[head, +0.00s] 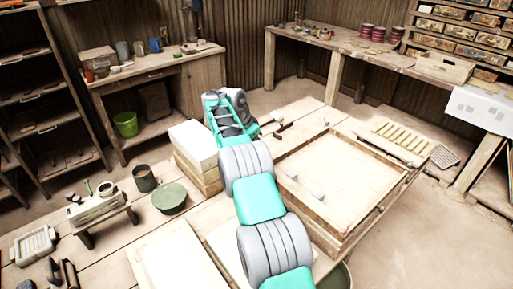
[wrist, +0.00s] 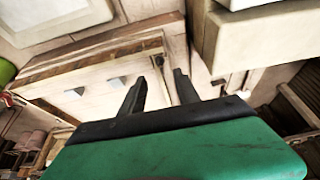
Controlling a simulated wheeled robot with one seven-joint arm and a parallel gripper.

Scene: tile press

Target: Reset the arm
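My arm, teal and grey, reaches from the bottom of the head view over the wooden worktable (head: 112,258). My gripper (head: 275,127) is at its far end, just above the left rear corner of a shallow wooden frame. In the wrist view my gripper (wrist: 160,82) shows two dark fingers spread apart, with nothing between them. The wooden frame (head: 396,184) holds a pale board with two small grey blocks on it. The frame also shows in the wrist view (wrist: 95,60). Whether the fingers touch anything is hard to tell.
A pale block stack (head: 193,146) stands close to the left of my arm. A slatted rack (head: 397,141) lies behind the frame. A bare pale slab (head: 168,262) lies in front.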

